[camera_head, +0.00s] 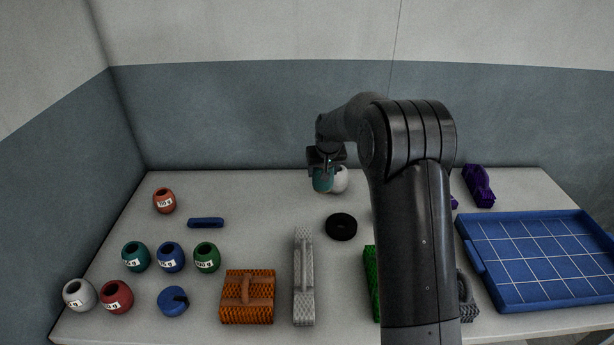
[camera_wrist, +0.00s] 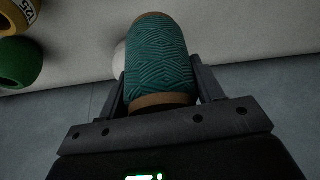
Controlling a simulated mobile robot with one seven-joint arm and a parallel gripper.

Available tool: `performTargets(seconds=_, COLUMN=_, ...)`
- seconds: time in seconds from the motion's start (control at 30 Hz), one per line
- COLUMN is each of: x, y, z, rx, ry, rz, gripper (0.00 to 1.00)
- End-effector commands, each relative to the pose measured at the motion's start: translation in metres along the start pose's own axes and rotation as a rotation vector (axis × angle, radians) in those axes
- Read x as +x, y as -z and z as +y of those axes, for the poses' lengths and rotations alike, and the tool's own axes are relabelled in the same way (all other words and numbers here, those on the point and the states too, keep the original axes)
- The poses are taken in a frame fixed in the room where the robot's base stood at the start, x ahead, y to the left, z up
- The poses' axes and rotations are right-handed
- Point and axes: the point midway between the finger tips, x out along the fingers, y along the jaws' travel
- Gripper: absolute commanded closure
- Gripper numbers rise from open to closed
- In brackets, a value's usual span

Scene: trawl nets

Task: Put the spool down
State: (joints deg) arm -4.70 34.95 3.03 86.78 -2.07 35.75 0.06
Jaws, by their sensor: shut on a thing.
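The spool (camera_wrist: 158,58) is a cylinder wound with teal patterned twine, with tan ends. My gripper (camera_wrist: 160,88) is shut on it, one finger on each side, in the wrist view. In the head view the teal spool (camera_head: 322,182) hangs upright below my gripper (camera_head: 325,163) near the back of the table (camera_head: 270,200). A white round thing (camera_head: 341,180) is right behind or beside it. I cannot tell whether the spool's lower end touches the table.
Several numbered round weights (camera_head: 170,257) stand at the left. A black ring (camera_head: 341,227), an orange block with a handle (camera_head: 248,297) and a grey one (camera_head: 304,280) lie in front. A blue gridded tray (camera_head: 540,258) is at right.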

Motion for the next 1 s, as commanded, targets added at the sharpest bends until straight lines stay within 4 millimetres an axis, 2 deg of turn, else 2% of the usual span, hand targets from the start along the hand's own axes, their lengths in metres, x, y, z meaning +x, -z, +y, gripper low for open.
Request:
performTargets(seconds=0.07, x=-0.005, y=-0.002, z=0.001, rx=-0.003, ry=0.001, rz=0.0, gripper=0.67)
performTargets(seconds=0.17, x=-0.009, y=-0.006, z=-0.012, rx=-0.011, ry=0.003, rz=-0.001, gripper=0.67)
performTargets(seconds=0.5, x=-0.025, y=-0.038, z=-0.102, rx=-0.044, ry=0.016, rz=-0.001, gripper=0.67)
performTargets(seconds=0.7, x=-0.03, y=-0.052, z=-0.129, rx=-0.048, ry=0.02, rz=-0.001, gripper=0.67)
performTargets(seconds=0.87, x=-0.02, y=-0.054, z=-0.15, rx=-0.052, ry=0.022, rz=-0.001, gripper=0.67)
performTargets(seconds=1.0, x=0.001, y=-0.055, z=-0.18, rx=-0.055, ry=0.021, rz=-0.003, gripper=0.67)
